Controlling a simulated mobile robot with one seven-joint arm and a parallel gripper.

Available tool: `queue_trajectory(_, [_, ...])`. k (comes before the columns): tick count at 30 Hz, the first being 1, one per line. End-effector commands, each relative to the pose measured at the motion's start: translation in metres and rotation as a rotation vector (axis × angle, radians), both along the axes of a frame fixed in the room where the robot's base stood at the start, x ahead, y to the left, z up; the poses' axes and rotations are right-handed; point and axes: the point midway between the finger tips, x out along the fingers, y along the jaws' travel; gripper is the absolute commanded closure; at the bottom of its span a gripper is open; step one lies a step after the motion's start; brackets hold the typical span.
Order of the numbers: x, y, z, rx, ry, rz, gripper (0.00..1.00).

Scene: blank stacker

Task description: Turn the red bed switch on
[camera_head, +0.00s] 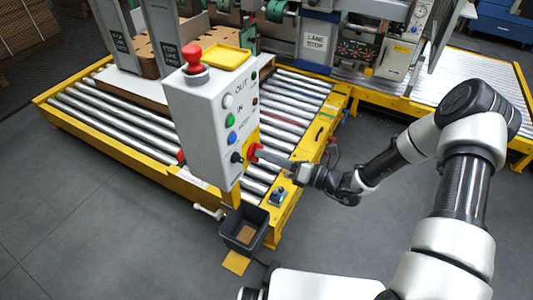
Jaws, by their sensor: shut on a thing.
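The red bed switch (254,151) is a red rotary handle on a yellow plate, low on the right side face of a white control box (210,125). My arm reaches in from the right, and my gripper (262,154) is at the switch with its fingers pointing left. It is shut on the red switch. The fingertips partly cover the switch, so its exact angle is hard to tell. The box front carries white, green, blue and black controls, with lettering such as OUT and IN.
A red mushroom button (192,57) and a yellow pad (228,57) sit on top of the box. A roller conveyor (110,120) with yellow rails lies behind it. A dark bin (243,229) stands below. Grey floor is clear at the lower left.

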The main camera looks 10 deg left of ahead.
Motion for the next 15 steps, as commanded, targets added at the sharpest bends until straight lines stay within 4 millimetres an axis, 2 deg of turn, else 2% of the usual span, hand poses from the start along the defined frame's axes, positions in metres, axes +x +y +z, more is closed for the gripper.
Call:
queue_trajectory(14, [-0.0007, -0.0008, -0.0016, 0.003, 0.017, 0.0, 1.0])
queue_trajectory(15, [-0.0007, -0.0008, -0.0017, 0.003, 0.017, 0.0, 0.84])
